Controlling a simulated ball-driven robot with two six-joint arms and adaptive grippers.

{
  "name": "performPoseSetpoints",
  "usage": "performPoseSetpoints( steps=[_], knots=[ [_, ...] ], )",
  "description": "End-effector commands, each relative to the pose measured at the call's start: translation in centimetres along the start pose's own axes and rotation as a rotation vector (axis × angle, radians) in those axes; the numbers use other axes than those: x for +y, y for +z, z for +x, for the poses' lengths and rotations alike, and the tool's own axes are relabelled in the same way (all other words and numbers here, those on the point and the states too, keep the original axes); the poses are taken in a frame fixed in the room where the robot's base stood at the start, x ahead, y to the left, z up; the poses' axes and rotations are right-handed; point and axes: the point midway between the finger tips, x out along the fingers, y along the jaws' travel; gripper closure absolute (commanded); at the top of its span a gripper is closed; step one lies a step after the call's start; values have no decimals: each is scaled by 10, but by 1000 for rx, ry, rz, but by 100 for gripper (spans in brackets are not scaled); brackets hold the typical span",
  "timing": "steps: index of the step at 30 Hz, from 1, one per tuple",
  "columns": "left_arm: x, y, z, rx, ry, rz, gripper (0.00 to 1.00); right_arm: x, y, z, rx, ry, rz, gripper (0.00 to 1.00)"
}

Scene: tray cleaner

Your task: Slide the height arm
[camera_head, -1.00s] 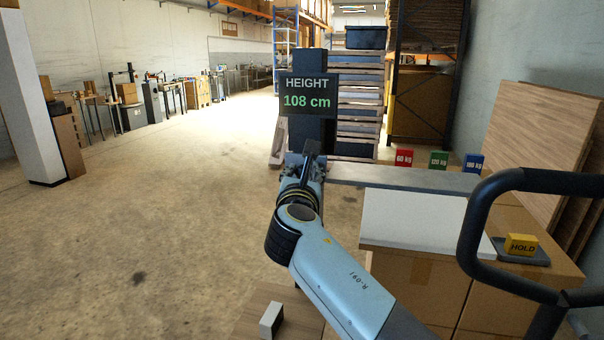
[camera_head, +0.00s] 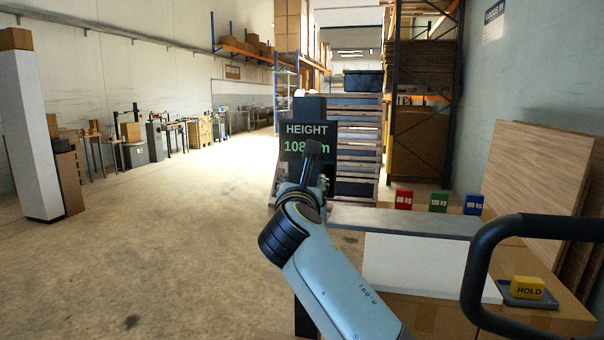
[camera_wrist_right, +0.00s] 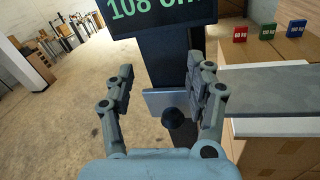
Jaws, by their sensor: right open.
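The height display (camera_head: 293,128) is mounted on a dark upright post (camera_head: 309,104) ahead; it reads 108 cm, partly covered by my right gripper in the head view. In the right wrist view the display (camera_wrist_right: 160,14) is cut off at the top and the post (camera_wrist_right: 168,65) runs down below it. A pale plate (camera_wrist_right: 155,103) and a round black knob (camera_wrist_right: 174,118), apparently the height arm, show low on the post. My right gripper (camera_head: 315,150) is open and empty, its fingers either side of the post and knob in the wrist view (camera_wrist_right: 170,92). My left gripper is out of view.
A grey-topped counter (camera_head: 405,221) stands right of the post, with red (camera_head: 404,199), green (camera_head: 438,201) and blue (camera_head: 473,204) weight blocks behind it. A yellow HOLD block (camera_head: 527,288) and a black curved rail (camera_head: 480,262) are at right. The floor at left is open.

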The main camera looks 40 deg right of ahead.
Motion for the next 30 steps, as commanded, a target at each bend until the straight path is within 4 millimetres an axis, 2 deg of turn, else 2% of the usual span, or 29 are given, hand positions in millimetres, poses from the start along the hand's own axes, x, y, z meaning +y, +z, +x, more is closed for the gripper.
performPoseSetpoints(
  steps=[3, 7, 23, 26, 28, 30],
  knots=[
    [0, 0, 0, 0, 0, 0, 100, 4, 20, 0, -2, 1, 4, 45],
    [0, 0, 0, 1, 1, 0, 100, 6, 30, 0, -1, 0, 1, 45],
    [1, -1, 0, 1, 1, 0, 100, 6, 32, 0, 0, 0, 0, 45],
    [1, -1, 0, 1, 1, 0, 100, 3, 28, -2, 13, -4, 27, 45],
    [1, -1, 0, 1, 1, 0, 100, -8, 17, -8, 50, -19, 111, 45],
    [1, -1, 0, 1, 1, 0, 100, -27, -5, -21, 118, -53, 273, 45]
  ],
)
